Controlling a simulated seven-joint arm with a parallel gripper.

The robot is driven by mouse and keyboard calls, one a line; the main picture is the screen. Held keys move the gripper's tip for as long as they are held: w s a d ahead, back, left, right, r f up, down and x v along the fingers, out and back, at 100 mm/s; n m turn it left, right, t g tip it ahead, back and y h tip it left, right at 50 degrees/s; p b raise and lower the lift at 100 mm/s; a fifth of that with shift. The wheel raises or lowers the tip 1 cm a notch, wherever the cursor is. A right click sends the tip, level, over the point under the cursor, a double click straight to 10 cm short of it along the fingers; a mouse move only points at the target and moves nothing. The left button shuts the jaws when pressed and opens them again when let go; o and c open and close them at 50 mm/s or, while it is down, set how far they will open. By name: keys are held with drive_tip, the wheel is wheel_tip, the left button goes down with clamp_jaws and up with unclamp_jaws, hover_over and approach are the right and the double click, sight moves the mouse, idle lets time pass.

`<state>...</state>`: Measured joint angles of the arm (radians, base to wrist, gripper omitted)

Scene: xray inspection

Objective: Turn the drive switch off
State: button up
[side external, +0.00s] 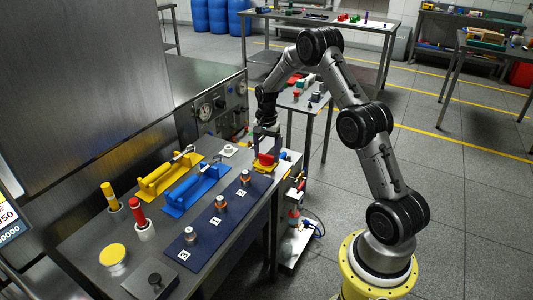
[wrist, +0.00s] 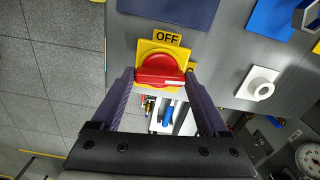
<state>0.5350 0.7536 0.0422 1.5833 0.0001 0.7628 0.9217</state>
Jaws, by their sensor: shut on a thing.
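The drive switch is a red rotary knob (wrist: 158,66) on a yellow plate (wrist: 145,47). It sits at the far right end of the steel bench, where the side view shows its red knob (side external: 266,159). A yellow OFF label (wrist: 167,38) lies above the knob in the wrist view. A second yellow label at its right is mostly hidden by a finger. The knob's raised bar lies crosswise in the wrist view, not toward OFF. My gripper (wrist: 160,82) is shut on the knob, one finger at each side. My gripper (side external: 266,148) points down at it in the side view.
A white round fitting (wrist: 258,85) stands beside the switch. A blue mat (side external: 205,236) with several small parts lies near it. Yellow (side external: 165,176) and blue (side external: 196,186) clamp fixtures stand farther along the bench. A gauge panel (side external: 212,108) rises behind.

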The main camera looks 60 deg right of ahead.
sight(266, 155)
drive_tip(key=n, duration=0.4)
drive_tip(key=shift+r, duration=0.1)
drive_tip(key=n, duration=0.4)
drive_tip(key=shift+n, duration=0.4)
drive_tip(key=n, duration=0.3)
drive_tip(key=shift+n, duration=0.3)
drive_tip(key=n, duration=0.4)
drive_tip(key=o, duration=1.2)
drive_tip(key=shift+o, duration=0.2)
wheel_tip(266, 155, up, 14)
